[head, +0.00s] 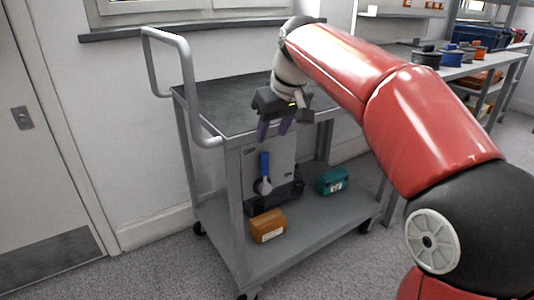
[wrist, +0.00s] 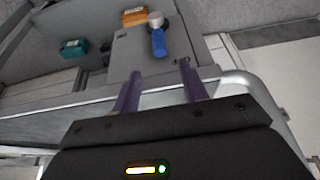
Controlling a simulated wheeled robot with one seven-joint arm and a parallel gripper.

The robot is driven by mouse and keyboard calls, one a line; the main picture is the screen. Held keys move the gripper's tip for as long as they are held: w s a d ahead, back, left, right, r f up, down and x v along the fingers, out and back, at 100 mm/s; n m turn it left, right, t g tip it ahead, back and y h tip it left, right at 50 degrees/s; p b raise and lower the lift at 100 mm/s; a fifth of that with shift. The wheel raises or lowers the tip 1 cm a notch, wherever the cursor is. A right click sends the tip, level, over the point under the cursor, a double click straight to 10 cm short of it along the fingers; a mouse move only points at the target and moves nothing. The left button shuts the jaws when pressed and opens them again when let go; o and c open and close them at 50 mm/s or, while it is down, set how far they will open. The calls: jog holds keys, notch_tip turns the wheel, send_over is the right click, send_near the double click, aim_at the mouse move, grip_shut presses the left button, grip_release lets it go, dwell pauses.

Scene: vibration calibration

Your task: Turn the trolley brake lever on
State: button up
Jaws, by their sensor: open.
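The trolley (head: 225,90) is a grey metal cart with a dark top and a lower shelf. Its brake lever (head: 265,166) has a blue handle on a round grey hub, on a grey plate lettered "OFF" at upper left and "ON" at lower right. The handle points up, on the OFF side. In the wrist view the lever (wrist: 159,42) lies beyond the fingertips. My gripper (head: 273,130) is open and empty, its purple fingers pointing down at the trolley's top edge, above the lever and apart from it. It also shows in the wrist view (wrist: 160,68).
An orange-brown box (head: 268,225) and a teal box (head: 333,180) stand on the lower shelf. The trolley's push handle (head: 187,75) rises at the left. A shelf unit (head: 470,68) with spools stands at the right. The floor in front is clear.

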aim_at(265, 154)
jog(key=b+x, duration=0.1)
jog(key=x, duration=0.6)
jog(key=shift+f+b, duration=0.25)
jog(key=shift+b, duration=0.05)
grip_shut()
